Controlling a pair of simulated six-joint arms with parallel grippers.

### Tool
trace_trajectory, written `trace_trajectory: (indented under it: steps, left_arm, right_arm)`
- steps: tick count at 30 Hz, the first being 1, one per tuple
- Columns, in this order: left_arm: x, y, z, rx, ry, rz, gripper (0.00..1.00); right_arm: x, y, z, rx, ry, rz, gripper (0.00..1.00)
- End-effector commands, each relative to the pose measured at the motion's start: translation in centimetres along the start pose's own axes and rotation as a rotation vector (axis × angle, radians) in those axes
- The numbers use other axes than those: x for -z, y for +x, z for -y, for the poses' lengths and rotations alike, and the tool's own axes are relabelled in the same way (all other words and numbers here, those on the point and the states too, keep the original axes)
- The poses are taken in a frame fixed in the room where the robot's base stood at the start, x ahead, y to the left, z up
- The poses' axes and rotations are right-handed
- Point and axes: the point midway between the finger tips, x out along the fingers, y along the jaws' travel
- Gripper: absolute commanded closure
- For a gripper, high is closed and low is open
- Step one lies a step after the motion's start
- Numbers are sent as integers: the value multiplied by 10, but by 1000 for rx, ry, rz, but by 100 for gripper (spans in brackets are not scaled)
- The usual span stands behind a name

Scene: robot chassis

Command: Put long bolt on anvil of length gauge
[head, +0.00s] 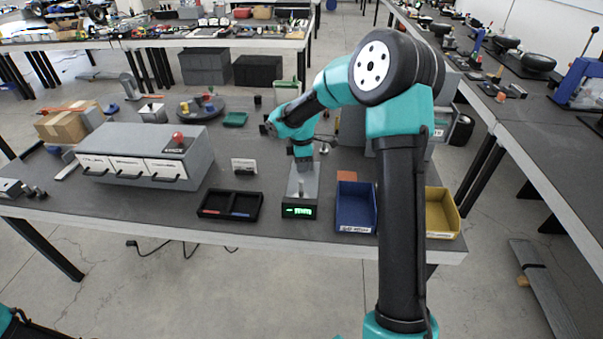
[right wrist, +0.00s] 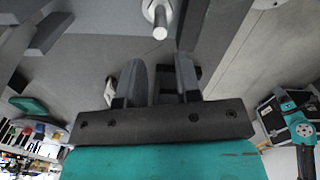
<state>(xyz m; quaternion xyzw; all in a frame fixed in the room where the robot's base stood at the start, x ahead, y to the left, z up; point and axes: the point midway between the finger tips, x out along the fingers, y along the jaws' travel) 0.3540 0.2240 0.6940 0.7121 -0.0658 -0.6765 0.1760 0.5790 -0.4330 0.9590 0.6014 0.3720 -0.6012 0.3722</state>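The length gauge (head: 301,187) stands near the table's front edge, a grey block with a lit green display (head: 298,211). My right gripper (head: 303,158) is just above and behind it, partly hidden by my own wrist. In the right wrist view the two dark fingers (right wrist: 161,78) are apart, with nothing visible between them. A silver shaft with a round pale collar (right wrist: 159,18) shows beyond the fingertips; I cannot tell whether it is the long bolt or part of the gauge. The anvil cannot be made out. My left gripper is out of view.
A black two-part tray (head: 230,205) lies left of the gauge. A blue bin (head: 356,207) and a yellow bin (head: 442,212) stand to its right. A grey drawer cabinet (head: 147,155) stands at left, with a small white sign (head: 244,165) between.

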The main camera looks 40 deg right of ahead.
Motion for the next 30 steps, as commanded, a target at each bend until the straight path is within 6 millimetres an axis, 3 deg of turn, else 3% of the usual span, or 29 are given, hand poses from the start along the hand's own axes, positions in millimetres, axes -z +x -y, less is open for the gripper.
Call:
trace_trajectory:
  steps: [20,23,30]
  left_arm:
    - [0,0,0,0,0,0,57]
    - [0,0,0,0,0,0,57]
    - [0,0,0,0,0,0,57]
  right_arm:
    - [5,-2,3,5,4,-6,69]
    - [26,14,13,22,29,-34,69]
    - [115,77,75,105,194,-146,69]
